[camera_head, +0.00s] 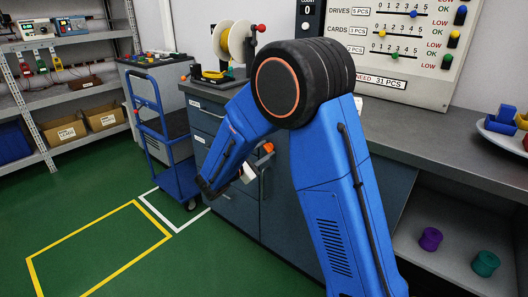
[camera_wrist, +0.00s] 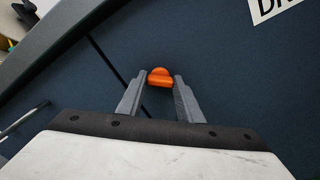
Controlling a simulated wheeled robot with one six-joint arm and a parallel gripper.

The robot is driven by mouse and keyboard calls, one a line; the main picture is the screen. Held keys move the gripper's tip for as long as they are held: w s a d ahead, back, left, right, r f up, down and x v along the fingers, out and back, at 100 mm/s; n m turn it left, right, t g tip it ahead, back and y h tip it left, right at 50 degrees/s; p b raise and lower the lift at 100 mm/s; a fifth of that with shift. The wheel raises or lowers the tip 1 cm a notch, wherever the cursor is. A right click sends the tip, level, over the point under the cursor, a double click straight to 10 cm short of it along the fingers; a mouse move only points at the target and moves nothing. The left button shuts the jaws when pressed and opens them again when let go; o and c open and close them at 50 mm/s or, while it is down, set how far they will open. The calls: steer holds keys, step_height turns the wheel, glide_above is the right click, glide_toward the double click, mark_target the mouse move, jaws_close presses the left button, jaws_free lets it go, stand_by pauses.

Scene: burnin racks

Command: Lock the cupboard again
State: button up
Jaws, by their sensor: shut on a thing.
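The cupboard front (camera_head: 275,205) is a dark blue-grey panel under the grey bench, partly hidden behind my blue arm. An orange knob (camera_head: 268,147) stands out near its top edge. In the wrist view the orange knob (camera_wrist: 160,77) sits between the tips of my gripper (camera_wrist: 160,84), which is shut on it. A dark seam between panels runs beside the knob in the wrist view. The panel looks closed there. In the head view my gripper (camera_head: 254,165) is at the knob, partly hidden by my arm. The knob's lock position cannot be told.
A blue trolley (camera_head: 170,145) stands left of the bench. An open compartment (camera_head: 450,225) at the right holds a purple spool (camera_head: 431,239) and a teal spool (camera_head: 485,263). A cable reel (camera_head: 235,42) stands on the bench. The yellow-marked floor (camera_head: 100,245) is clear.

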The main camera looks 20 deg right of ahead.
steer(key=n, duration=0.3)
steer(key=shift+n, duration=2.2)
steer(key=o, duration=1.1)
steer(key=shift+a, duration=0.1)
steer(key=v, duration=1.7)
steer(key=shift+s+a, duration=0.1)
